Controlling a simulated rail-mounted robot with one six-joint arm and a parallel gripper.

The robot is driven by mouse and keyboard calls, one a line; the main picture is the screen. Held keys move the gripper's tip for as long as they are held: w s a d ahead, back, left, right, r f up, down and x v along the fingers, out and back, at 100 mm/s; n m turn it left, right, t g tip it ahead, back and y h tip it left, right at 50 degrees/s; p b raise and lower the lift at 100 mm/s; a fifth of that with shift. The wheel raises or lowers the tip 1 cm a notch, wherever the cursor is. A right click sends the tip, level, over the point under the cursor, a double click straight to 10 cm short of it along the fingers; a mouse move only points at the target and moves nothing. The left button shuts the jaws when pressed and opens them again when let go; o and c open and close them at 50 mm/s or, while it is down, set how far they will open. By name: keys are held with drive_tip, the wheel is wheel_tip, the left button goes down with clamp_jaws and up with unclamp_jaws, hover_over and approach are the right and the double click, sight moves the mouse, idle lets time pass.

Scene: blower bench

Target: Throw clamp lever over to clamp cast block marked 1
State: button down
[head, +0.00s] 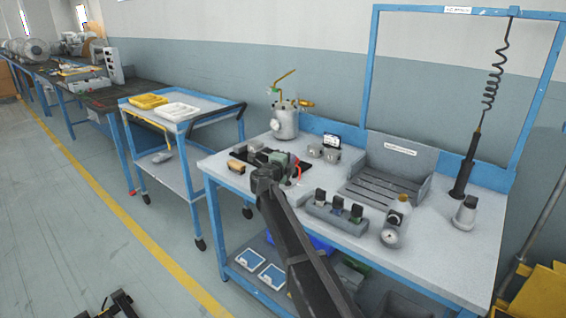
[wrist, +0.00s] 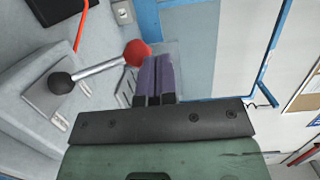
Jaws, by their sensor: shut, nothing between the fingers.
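The clamp lever shows in the wrist view as a silver rod (wrist: 98,70) with a red knob (wrist: 137,53) at one end and a black ball (wrist: 62,83) at the other. It lies over a grey metal base (wrist: 48,103). My gripper (wrist: 156,62) has its purple fingers shut and empty, right beside the red knob; I cannot tell whether they touch it. In the head view my gripper is over the left part of the bench, and my arm hides most of the clamp. A dark block (wrist: 55,8) is cut off at the wrist view's top left. No number 1 is readable.
On the bench (head: 450,265) stand a metal pot (head: 285,124), small grey blocks (head: 331,154), a slatted grey tray (head: 375,189), a rack (head: 337,214) of dark-topped pieces and a gauge (head: 391,232). A tan block (head: 236,166) lies near the left edge. A blue cart (head: 178,112) stands left.

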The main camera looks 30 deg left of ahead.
drive_tip(key=shift+w+d, duration=0.2)
drive_tip(key=shift+w, duration=0.6)
drive_tip(key=shift+w, duration=0.1)
drive_tip(key=s+r+p, duration=0.8)
drive_tip(key=s, duration=0.3)
drive_tip(key=shift+s, duration=0.25)
drive_tip(key=shift+r, duration=0.1)
